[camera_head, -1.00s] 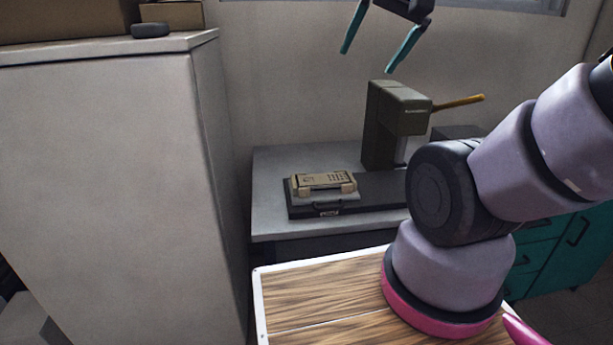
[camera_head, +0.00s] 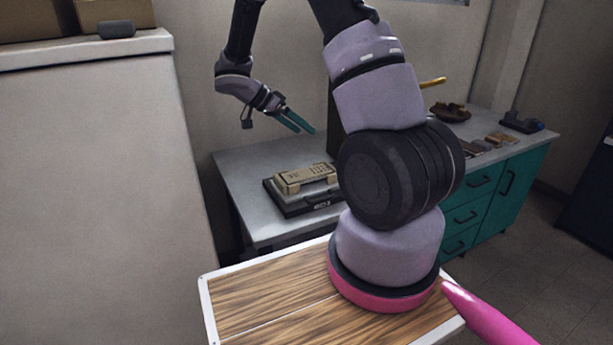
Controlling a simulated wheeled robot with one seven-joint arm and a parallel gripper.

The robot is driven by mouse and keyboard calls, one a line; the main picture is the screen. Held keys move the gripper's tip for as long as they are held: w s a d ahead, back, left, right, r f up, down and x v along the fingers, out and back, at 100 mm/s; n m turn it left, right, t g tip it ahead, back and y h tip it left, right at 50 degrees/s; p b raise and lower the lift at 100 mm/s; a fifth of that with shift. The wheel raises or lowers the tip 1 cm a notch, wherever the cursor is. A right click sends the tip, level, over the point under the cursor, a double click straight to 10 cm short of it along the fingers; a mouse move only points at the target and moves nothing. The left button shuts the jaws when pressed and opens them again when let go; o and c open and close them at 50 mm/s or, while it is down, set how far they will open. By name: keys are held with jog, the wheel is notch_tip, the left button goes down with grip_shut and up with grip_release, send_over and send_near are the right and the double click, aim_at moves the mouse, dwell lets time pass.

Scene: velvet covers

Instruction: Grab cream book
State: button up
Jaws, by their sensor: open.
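I see nothing that is clearly a cream book. A tan, cream-coloured boxy item (camera_head: 305,178) with dark markings lies flat on a flat black case (camera_head: 297,207) on the grey worktable; I cannot tell if it is the book. My gripper (camera_head: 300,124) with teal fingers is open and empty. In the picture it is just above the tan item, apart from it, with its fingers pointing right and down. My arm hides part of the worktable behind it.
The grey worktable (camera_head: 240,181) stands against the wall, with teal drawers (camera_head: 464,215) below its right part. A dark bowl-like item (camera_head: 450,111) and small tools lie at its right end. A tall pale cabinet (camera_head: 85,190) stands at left, boxes on top. A dark machine is mostly hidden.

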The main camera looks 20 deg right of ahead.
aim_at(312, 171)
jog(key=w+f+h, duration=0.1)
jog(key=f, duration=0.4)
jog(key=w+f+m+t+h, duration=0.1)
jog(key=w+f, duration=0.1)
jog(key=f, duration=0.3)
jog(key=w+f+m+t+h, duration=0.1)
jog(key=w+f, duration=0.1)
jog(key=f, duration=0.4)
jog(key=shift+w+a+h, duration=0.15)
jog(key=shift+a+h, duration=0.05)
jog(key=shift+h, duration=0.2)
jog(key=shift+d+f, duration=0.25)
jog(key=shift+f, duration=0.05)
jog(key=x, duration=0.7)
jog(key=shift+w, duration=0.25)
jog(key=shift+c, duration=0.3)
jog(key=shift+r, duration=0.1)
jog(key=c, duration=1.2)
